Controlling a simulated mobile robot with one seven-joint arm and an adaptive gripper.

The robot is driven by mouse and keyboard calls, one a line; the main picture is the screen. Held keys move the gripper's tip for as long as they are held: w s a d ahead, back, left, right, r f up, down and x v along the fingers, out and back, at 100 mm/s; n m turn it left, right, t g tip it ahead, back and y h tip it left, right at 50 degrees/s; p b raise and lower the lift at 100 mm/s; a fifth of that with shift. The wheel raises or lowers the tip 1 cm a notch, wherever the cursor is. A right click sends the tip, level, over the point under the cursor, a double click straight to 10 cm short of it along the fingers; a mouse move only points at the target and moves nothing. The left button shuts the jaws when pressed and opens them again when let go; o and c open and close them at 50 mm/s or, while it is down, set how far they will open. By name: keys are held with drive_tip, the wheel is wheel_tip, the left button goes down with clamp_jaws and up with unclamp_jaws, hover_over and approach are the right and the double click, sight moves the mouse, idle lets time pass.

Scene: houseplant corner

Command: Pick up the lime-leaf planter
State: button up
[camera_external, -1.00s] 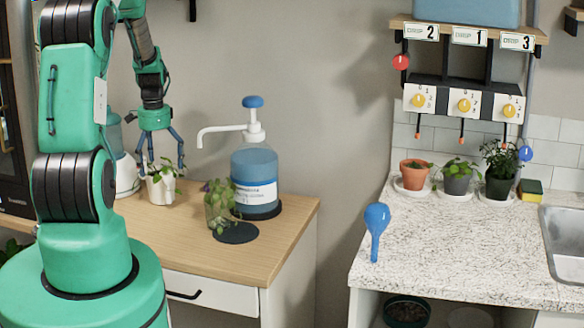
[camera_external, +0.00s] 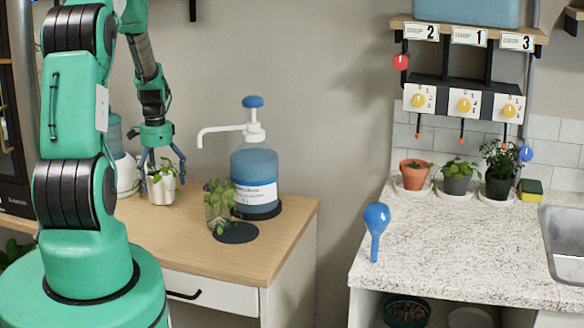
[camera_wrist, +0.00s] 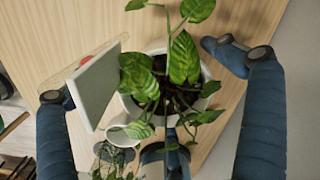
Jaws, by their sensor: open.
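A white planter (camera_external: 160,191) with green leaves stands on the wooden counter in the external view, right under my gripper (camera_external: 163,170). I take it for the lime-leaf planter. In the wrist view, its white rim (camera_wrist: 213,76), dark soil and striped leaves lie between the spread fingers of my gripper (camera_wrist: 155,76). The fingers are open, with gaps to the pot on left and right. A third finger is at the bottom of the wrist view, overlapping the leaves. A pale flat plate (camera_wrist: 95,86) is beside the leaves. Part of the pot is hidden by foliage.
A plant in a clear jar (camera_external: 217,212) stands to the right, near a dark round mat (camera_external: 236,233). A blue pump bottle (camera_external: 254,175) is behind it. A white rounded container (camera_external: 126,176) stands close on the left. The counter's front is clear.

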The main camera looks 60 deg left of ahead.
drive_tip(key=c, duration=1.9)
drive_tip(key=shift+o, duration=0.2)
drive_tip(key=shift+r, duration=0.15)
drive_tip(key=shift+r, duration=0.5)
drive_tip(key=r, duration=0.1)
drive_tip(key=r+p, duration=0.1)
drive_tip(key=shift+s+d+r, duration=0.15)
drive_tip(key=shift+d+r, duration=0.1)
drive_tip(key=shift+r, duration=0.05)
drive_tip(key=s+d+p, duration=0.1)
drive_tip(key=s+d, duration=0.2)
drive_tip(key=d, duration=0.3)
drive_tip(key=s+d+r+p, duration=0.1)
drive_tip(key=s+d, duration=0.3)
drive_tip(key=d, duration=0.3)
drive_tip(key=shift+d, duration=0.3)
drive_tip(key=shift+r, duration=0.1)
